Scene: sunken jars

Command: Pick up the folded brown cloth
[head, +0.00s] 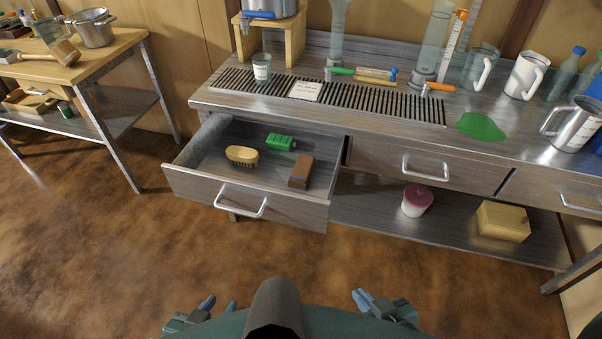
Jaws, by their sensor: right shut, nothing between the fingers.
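A brown, block-shaped item (301,172) lies in the right part of the open drawer (245,200). It is the only thing there that fits the folded brown cloth, though I cannot tell its fabric from here. My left gripper (221,302) is low in the picture, in front of the drawer, with its fingers apart and nothing between them. My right gripper (362,295) is also low, right of the middle, with its fingers together and empty. Both are well apart from the drawer.
The drawer also holds a brush (242,155) and a green item (281,142). Above, the metal bench (330,110) carries jars, mugs and a green puddle (480,127). The floor before the drawer is clear.

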